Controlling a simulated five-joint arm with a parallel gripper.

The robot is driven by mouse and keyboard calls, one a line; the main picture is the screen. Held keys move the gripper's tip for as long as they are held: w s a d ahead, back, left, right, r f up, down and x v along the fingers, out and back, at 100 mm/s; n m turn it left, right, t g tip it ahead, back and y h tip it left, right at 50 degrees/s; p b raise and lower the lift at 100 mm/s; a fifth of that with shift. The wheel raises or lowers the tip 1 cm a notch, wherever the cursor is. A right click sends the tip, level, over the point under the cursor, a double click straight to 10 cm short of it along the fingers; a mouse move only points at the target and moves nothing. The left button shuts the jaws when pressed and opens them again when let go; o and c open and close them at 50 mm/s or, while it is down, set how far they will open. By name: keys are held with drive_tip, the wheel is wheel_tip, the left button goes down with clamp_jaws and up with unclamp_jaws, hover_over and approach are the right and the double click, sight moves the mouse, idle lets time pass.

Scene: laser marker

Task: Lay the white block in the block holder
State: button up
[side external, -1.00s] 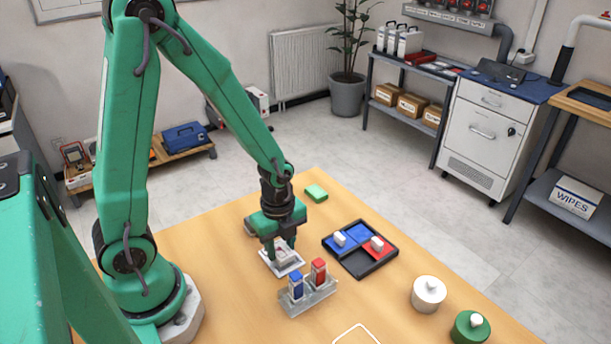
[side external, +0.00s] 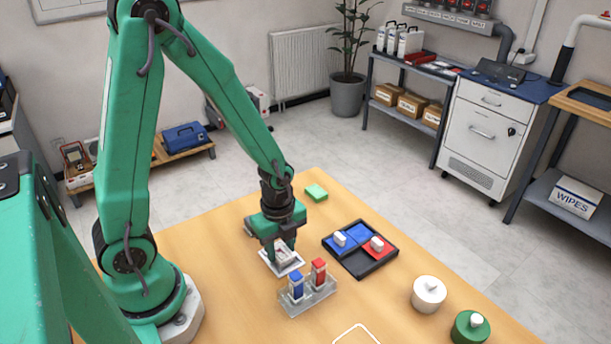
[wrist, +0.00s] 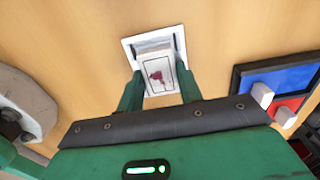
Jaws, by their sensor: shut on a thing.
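The white block (wrist: 158,76), with a red mark on its face, is between the two fingers of my gripper (wrist: 158,90) in the wrist view. In the side view my gripper (side external: 280,250) points down and is shut on the white block (side external: 282,257). The block holder, a white square frame (side external: 268,264), lies on the table under the block; it also shows in the wrist view (wrist: 128,46). The block is over or inside the frame; whether it touches the bottom is hard to tell. The fingers hide part of the block.
A clear stand (side external: 309,300) with a blue and a red piece is close in front of the holder. A black tray (side external: 362,268) with blue and red pads is to the right. A green block (side external: 316,192), white pot (side external: 428,293) and green pot (side external: 469,328) stand apart.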

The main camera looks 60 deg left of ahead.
sight(281, 251)
drive_tip(key=o, duration=1.1)
drive_tip(key=shift+c, duration=0.2)
drive_tip(key=shift+r, duration=0.1)
drive_tip(key=shift+r, duration=3.8)
